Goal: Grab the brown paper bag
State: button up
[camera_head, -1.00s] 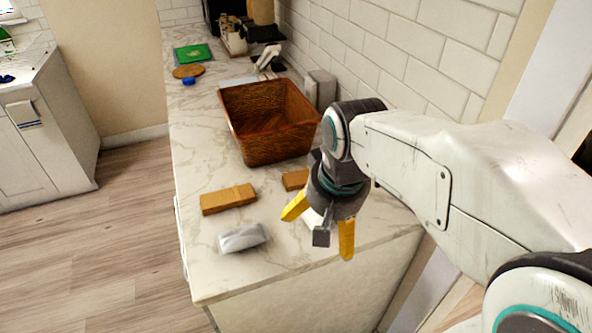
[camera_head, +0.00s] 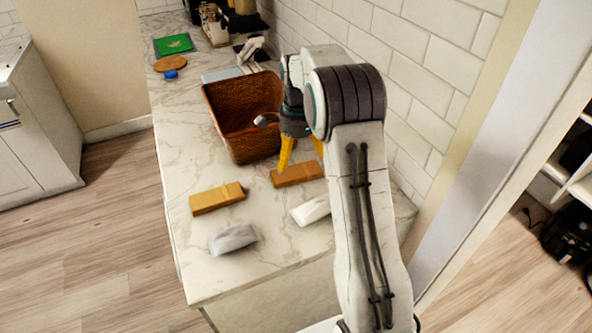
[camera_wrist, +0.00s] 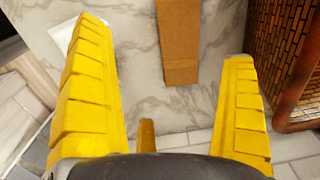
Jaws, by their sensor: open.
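Two flat brown paper packages lie on the marble counter. One brown package (camera_head: 217,198) is at the left; the other brown package (camera_head: 300,175) is nearer the wall, in front of the basket. My gripper (camera_head: 301,160) is open and empty, pointing down above the wall-side package, with one finger partly hidden by my arm. In the wrist view a brown package (camera_wrist: 178,42) shows between the spread yellow fingers (camera_wrist: 165,45), beyond them and not visibly touched. I cannot tell which package the task names.
A brown wicker basket (camera_head: 216,103) stands just behind my gripper; its edge shows at right in the wrist view (camera_wrist: 297,112). A grey packet (camera_head: 232,239) and a white packet (camera_head: 311,209) lie nearer the front. The tiled wall (camera_head: 420,70) is close on the right.

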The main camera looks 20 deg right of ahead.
aim_at(298, 174)
jog(key=shift+w+d+f+m, duration=0.3)
jog(key=shift+w+f, duration=0.05)
jog(key=shift+f, duration=0.15)
jog(key=shift+w+d+f+m, duration=0.3)
jog(key=shift+w+f, duration=0.05)
jog(key=shift+f, duration=0.15)
jog(key=shift+w+d+f+m, duration=0.2)
jog(key=shift+f+m, duration=0.1)
jog(key=shift+f, duration=0.3)
jog(key=shift+a+f+p, duration=0.2)
jog(key=shift+f+p, duration=0.9)
jog(key=shift+f, duration=2.35)
jog(key=shift+c, duration=0.4)
jog(key=c, duration=1)
jog(key=shift+r, duration=0.15)
jog(key=shift+c, duration=0.2)
